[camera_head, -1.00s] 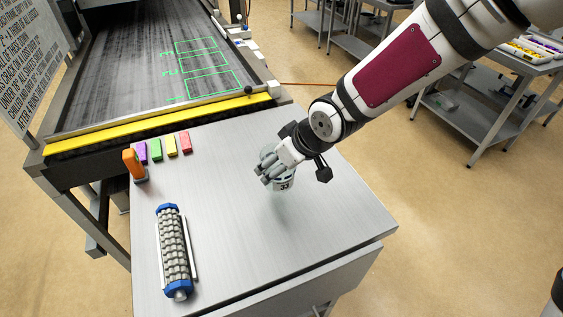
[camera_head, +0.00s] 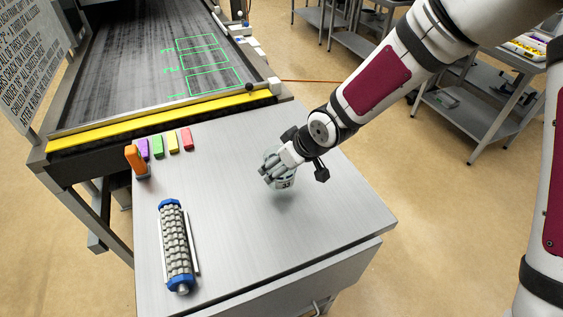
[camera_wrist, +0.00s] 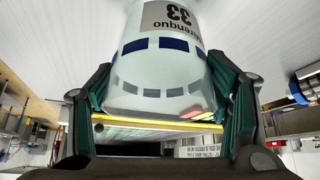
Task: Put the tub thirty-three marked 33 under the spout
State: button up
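The tub marked 33 (camera_head: 286,184) is a pale, round tub with a label. In the wrist view the tub (camera_wrist: 165,60) fills the upper middle, its number upside down, with a row of dark blue marks near its end. My gripper (camera_head: 275,172) is shut around the tub, one finger on each side of it. A soft shadow lies on the metal table below the tub, so it seems held a little above the top. My fingers hide part of it in the head view. I cannot make out a spout in either view.
The metal table (camera_head: 235,225) holds a grey roller with blue ends (camera_head: 175,245), an orange upright item (camera_head: 136,160) and several small coloured blocks (camera_head: 172,143). Behind is a dark belt (camera_head: 135,75) with green numbered outlines and a yellow edge bar (camera_head: 120,136). The table's right part is clear.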

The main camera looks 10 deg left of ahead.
jog(key=o, duration=0.3)
jog(key=shift+o, duration=0.2)
jog(key=shift+r, duration=0.25)
jog(key=p+v, duration=0.2)
jog(key=v, duration=0.9)
jog(key=shift+s+d+r, duration=0.15)
jog(key=shift+d+r, duration=0.05)
jog(key=shift+r, duration=0.1)
